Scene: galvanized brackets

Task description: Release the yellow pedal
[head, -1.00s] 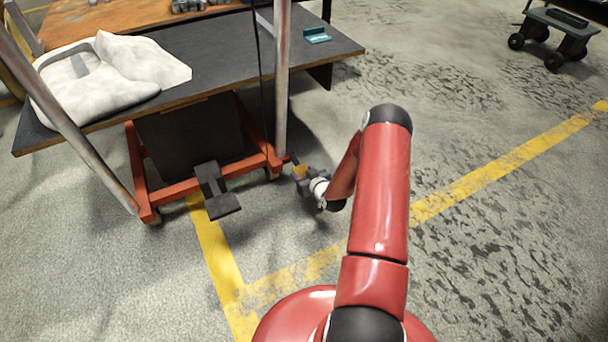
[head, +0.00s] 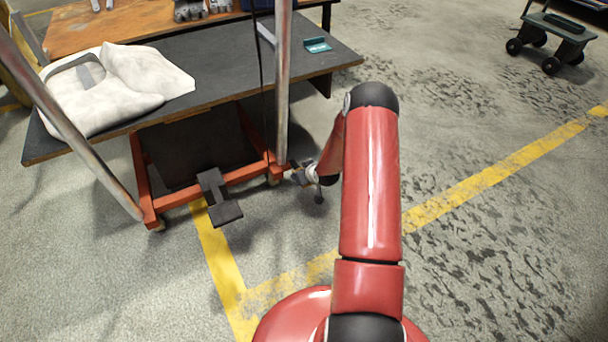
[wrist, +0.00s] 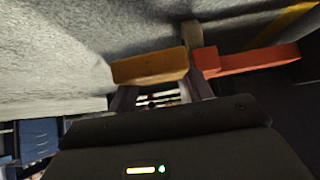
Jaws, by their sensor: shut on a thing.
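The yellow pedal (wrist: 150,67) shows in the wrist view as a flat yellow-orange bar just beyond my fingers, beside the cart's orange-red frame (wrist: 245,60). My gripper (wrist: 161,91) is shut on the pedal; the exact contact is partly hidden by the fingers and the dark gripper body. In the head view my gripper (head: 298,174) is low at the right front corner of the cart's orange frame (head: 240,172), and the pedal cannot be made out there behind it.
A black pedal (head: 226,212) sticks out from the front of the frame, left of my gripper. The cart's dark top (head: 225,60) carries a white sack (head: 110,85) and a teal item (head: 317,45). A metal post (head: 282,90) rises near my gripper.

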